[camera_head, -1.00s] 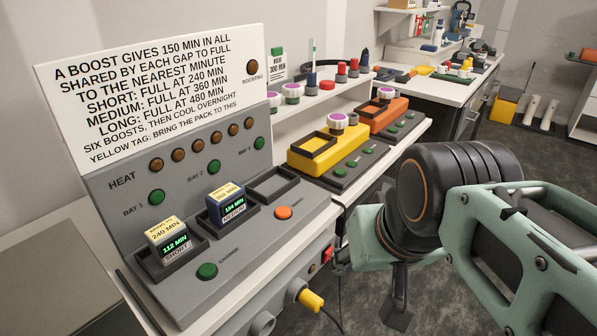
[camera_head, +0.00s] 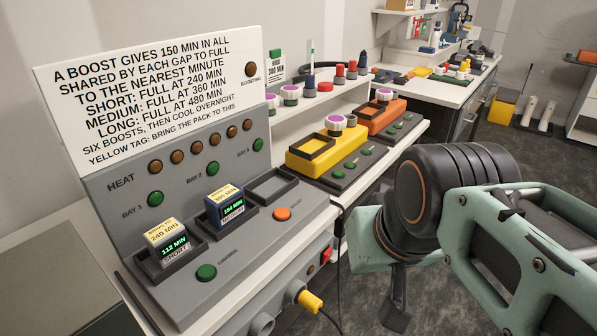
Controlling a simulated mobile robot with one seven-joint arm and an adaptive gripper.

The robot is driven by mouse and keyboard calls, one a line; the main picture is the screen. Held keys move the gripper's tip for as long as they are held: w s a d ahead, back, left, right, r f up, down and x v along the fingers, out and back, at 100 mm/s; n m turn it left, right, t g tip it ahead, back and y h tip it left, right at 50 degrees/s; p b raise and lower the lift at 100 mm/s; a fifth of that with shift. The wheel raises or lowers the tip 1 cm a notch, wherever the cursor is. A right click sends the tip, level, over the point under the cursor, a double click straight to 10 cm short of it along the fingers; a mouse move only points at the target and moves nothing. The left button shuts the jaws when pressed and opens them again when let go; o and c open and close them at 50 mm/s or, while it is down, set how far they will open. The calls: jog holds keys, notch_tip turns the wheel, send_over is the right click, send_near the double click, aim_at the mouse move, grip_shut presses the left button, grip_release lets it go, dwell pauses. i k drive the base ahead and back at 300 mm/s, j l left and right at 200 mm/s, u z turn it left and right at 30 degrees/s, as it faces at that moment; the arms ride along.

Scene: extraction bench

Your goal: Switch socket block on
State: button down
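The grey socket block (camera_head: 286,312) runs along the front face of the near bench, low in the camera_head view. A yellow plug (camera_head: 310,301) with a dark cable sits in one of its sockets. A small red switch (camera_head: 326,256) is near its right end. Whether the switch is on or off is too small to tell. My arm, green with a black joint, fills the right side, with its nearest green part just right of the switch in the picture. I cannot make out my gripper's fingers; they seem hidden behind the arm.
The grey charging panel (camera_head: 210,162) holds a short pack (camera_head: 168,241) and a medium pack (camera_head: 226,207); its third bay (camera_head: 272,187) is empty. Yellow (camera_head: 325,147) and orange (camera_head: 383,117) units stand behind. A dark cable (camera_head: 339,240) hangs before the bench.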

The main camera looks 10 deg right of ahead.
aim_at(326, 256)
jog(key=k+j+z, duration=0.1)
jog(key=z, duration=0.35)
jog(key=k+z, duration=0.25)
jog(key=z, duration=0.2)
jog(key=k+l+z, duration=0.1)
jog(key=z, duration=0.35)
jog(key=k+l+u, duration=0.2)
jog(key=i+j+z, duration=0.2)
jog(key=k, duration=0.1)
